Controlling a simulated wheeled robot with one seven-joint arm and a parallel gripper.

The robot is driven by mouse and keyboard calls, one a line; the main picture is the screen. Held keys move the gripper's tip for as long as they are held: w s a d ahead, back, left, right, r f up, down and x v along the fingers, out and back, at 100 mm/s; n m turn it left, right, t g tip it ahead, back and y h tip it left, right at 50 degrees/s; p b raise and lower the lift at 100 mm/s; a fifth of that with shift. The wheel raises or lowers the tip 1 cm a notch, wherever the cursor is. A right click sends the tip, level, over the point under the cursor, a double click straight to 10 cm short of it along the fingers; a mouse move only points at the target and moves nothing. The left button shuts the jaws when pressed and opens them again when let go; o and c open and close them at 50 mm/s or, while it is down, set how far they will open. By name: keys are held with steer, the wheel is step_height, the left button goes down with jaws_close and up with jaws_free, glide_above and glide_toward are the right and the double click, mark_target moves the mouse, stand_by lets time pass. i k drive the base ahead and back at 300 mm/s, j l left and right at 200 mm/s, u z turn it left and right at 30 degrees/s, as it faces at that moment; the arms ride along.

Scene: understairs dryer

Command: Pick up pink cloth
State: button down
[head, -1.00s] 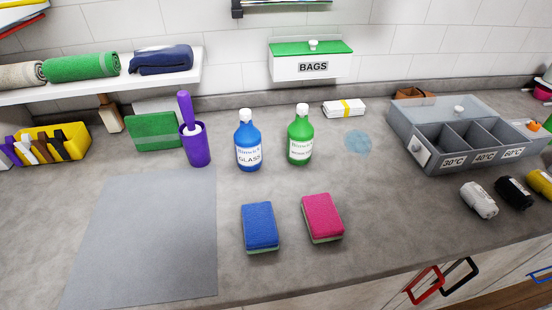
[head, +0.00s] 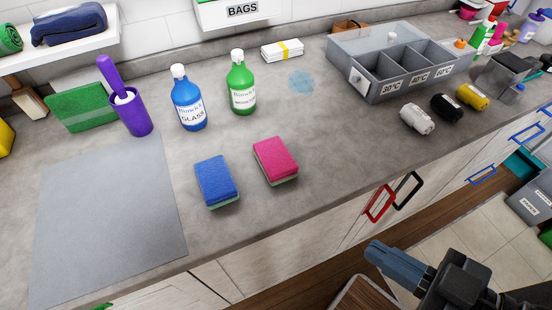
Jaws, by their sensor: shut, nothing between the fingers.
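A pink block (head: 275,160) with a thin green underside lies on the grey counter. It looks like a sponge; no pink cloth can be made out for certain. A similar blue block (head: 216,181) lies just left of it, apart from it. My gripper (head: 374,250) shows at the bottom right, with blue-grey fingers pointing left. It is shut and empty, in front of the counter and well to the right of the pink block.
Blue (head: 189,105) and green (head: 241,90) bottles stand behind the blocks. A grey mat (head: 110,215) lies left. A grey divided box (head: 372,93) stands right, with several rolls before it. Red (head: 379,204) and black (head: 408,190) handles stick out from the cabinet front.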

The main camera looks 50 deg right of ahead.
mark_target(278, 167)
steer(key=i+j+z, duration=0.1)
steer(key=j+z, duration=0.2)
steer(key=j, duration=0.9)
steer(key=j+z, duration=0.3)
steer(key=j, duration=0.95)
steer(key=k+j, duration=0.1)
steer(key=j, duration=0.4)
steer(key=k+j, duration=0.1)
steer(key=j, duration=0.4)
steer(key=i+j+z, duration=0.3)
steer(key=k, duration=0.1)
